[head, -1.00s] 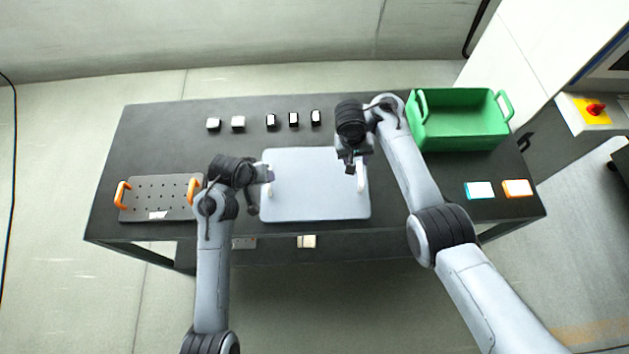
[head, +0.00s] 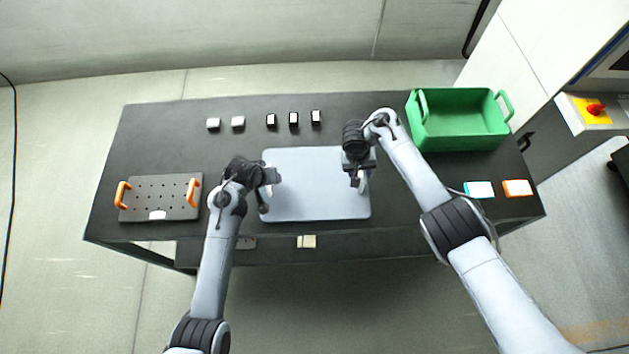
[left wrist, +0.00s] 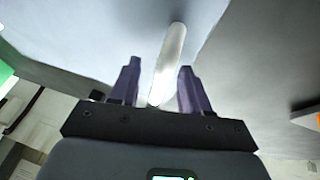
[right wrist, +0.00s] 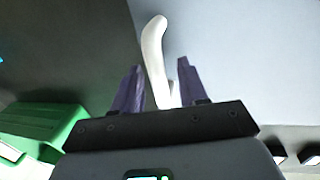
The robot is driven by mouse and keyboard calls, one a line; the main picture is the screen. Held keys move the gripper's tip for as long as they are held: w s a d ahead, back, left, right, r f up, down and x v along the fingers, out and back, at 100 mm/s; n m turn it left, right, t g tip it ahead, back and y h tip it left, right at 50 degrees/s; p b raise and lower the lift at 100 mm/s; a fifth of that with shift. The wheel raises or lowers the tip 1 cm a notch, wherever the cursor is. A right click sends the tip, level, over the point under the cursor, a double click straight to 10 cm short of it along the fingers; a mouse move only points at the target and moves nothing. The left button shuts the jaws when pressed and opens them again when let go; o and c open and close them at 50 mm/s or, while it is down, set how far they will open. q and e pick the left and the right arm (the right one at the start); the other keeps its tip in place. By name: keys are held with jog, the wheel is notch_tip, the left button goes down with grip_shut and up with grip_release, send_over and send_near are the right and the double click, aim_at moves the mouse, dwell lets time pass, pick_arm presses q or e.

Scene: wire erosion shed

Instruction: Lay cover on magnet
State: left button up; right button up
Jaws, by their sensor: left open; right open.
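A pale blue-grey panel (head: 318,190), which looks like the cover, lies flat at the table's middle with a white handle at each side. A dark perforated plate (head: 160,190) with orange handles, possibly the magnet, lies at the left. My left gripper (head: 268,192) is open at the panel's left edge; its white handle (left wrist: 170,60) shows between the fingers in the left wrist view, with gaps. My right gripper (head: 361,184) is open at the right edge; the right handle (right wrist: 153,50) shows between its fingers in the right wrist view. Contact cannot be told.
Several small dark and white blocks (head: 271,121) stand in a row behind the panel. A green bin (head: 460,132) stands at the back right. A blue-and-white block (head: 479,189) and an orange-and-white block (head: 518,188) lie at the right. Table between plate and blocks is clear.

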pick_arm(q)
jog(key=c, duration=0.8)
pick_arm(e)
grip_shut()
pick_arm(q)
grip_shut()
jog(key=shift+w+r, duration=0.1)
jog(key=shift+r, duration=0.05)
pick_arm(e)
jog(key=shift+r, duration=0.1)
